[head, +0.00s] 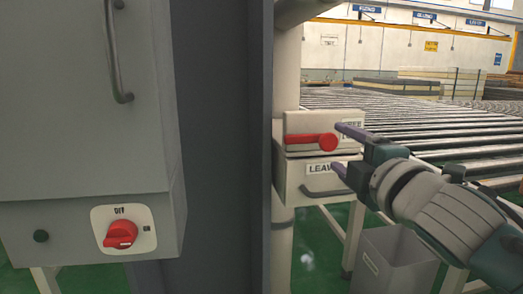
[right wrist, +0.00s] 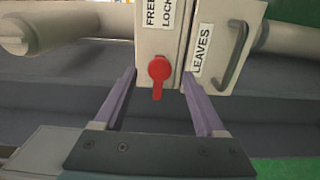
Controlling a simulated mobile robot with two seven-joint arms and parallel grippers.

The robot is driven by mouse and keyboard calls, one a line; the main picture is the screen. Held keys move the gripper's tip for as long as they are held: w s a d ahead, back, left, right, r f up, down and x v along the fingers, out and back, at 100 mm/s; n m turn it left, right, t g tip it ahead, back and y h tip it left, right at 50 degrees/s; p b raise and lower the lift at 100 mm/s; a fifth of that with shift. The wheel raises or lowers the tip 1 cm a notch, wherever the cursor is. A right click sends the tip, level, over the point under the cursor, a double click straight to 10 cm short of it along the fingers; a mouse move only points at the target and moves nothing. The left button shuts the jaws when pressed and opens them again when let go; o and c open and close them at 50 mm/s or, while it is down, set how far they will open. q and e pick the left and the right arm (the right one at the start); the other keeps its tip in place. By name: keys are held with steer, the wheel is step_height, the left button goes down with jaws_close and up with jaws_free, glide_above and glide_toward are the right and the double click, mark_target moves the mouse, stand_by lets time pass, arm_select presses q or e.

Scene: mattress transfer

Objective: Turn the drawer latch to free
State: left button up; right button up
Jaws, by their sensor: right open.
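The red drawer latch (head: 312,141) is on the pale box in the head view, its handle lying level and reaching left from its round pivot. A label beside it carries FREE above LOCK, partly covered by my finger. Below is the drawer (head: 310,180), marked LEAVES, with a dark bar handle. My right gripper (head: 338,148) is open, coming in from the right. In the right wrist view the latch (right wrist: 158,78) shows between the two purple fingers, apart from both. Contact depth is hard to tell. My left gripper is not in view.
A grey cabinet (head: 85,100) with a red rotary switch (head: 121,235) stands at the left. A dark post (head: 222,150) stands between it and the drawer box. A roller conveyor (head: 440,125) runs behind, and a grey bin (head: 395,262) stands below my right arm.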

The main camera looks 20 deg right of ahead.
steer(key=v, duration=0.5)
stand_by(0.3)
